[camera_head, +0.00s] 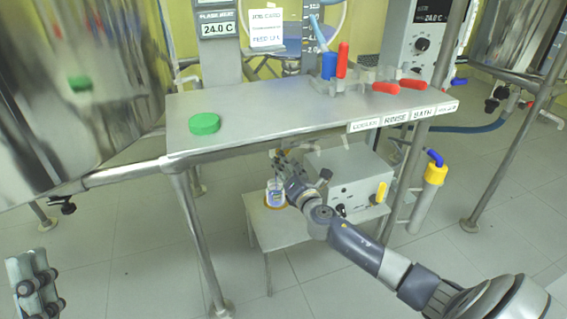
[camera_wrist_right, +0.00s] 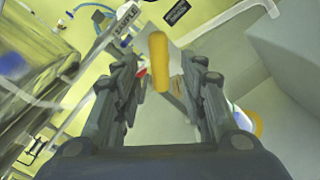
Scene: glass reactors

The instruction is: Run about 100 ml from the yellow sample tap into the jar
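The yellow tap handle (camera_wrist_right: 159,62) shows in the right wrist view, upright between my right gripper's fingertips (camera_wrist_right: 166,78). The fingers stand apart, and I see no clear contact with the handle. A SAMPLE label (camera_wrist_right: 125,20) is just beyond it. In the head view my right gripper (camera_head: 284,164) is under the bench, above and close to the jar (camera_head: 275,195); it hides the tap there. The jar looks bluish and stands upright on a small low table, with an orange ring at its base. My left gripper (camera_head: 36,282) is at the lower left, away from everything; its finger gap is unclear.
A steel bench (camera_head: 250,115) overhangs the low table (camera_head: 275,232). A green lid (camera_head: 204,123) and red and blue handles (camera_head: 342,60) are on top. A grey box (camera_head: 350,180) stands right of the jar. Metal legs (camera_head: 195,235) flank the table; the front floor is clear.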

